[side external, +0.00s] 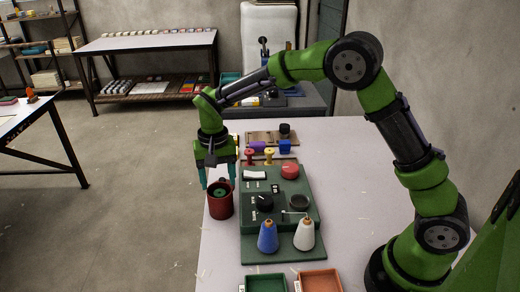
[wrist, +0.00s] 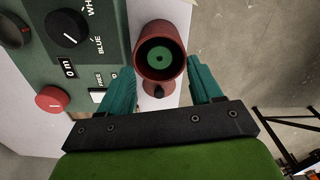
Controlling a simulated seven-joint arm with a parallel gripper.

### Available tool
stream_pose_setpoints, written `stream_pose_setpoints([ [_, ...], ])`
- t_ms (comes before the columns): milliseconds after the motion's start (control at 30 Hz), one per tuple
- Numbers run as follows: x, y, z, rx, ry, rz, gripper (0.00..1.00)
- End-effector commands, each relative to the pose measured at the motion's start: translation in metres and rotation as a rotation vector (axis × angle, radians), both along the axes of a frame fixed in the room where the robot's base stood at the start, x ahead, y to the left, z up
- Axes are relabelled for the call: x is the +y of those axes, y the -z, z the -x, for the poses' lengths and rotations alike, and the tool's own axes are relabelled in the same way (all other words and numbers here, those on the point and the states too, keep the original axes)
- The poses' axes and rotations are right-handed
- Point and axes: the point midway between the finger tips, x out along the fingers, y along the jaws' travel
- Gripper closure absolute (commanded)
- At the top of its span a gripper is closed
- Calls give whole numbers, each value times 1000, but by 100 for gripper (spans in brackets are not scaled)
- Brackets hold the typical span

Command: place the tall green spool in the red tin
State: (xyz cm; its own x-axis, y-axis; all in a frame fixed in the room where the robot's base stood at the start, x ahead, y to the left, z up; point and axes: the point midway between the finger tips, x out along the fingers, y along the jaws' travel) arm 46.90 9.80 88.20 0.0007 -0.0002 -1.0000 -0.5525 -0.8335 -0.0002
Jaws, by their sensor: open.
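The red tin (side external: 220,207) stands on the table near its left edge, beside the green panel. A green round spool end with a dark centre hole (wrist: 160,58) shows inside the tin's mouth in the wrist view; I take it to be the green spool. It sits within the rim, and its lower part is hidden by the tin wall. My gripper (side external: 218,184) points down just above the tin. Its teal fingers are apart, one on either side of the tin's mouth, and hold nothing. In the wrist view, the fingers flank the tin (wrist: 145,74).
The green panel (side external: 284,205) with knobs stands right of the tin. A blue cone (side external: 267,238) and a white cone (side external: 304,234) stand on its front ledge. A green tray (side external: 266,283) and an orange tray (side external: 320,281) lie in front. The table's right side is clear.

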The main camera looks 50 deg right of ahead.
Motion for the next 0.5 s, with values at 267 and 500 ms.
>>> stream_pose_setpoints([
  [267,0,-22,-1,-5,1,-2,36],
  [500,0,-57,0,-3,1,-1,36],
])
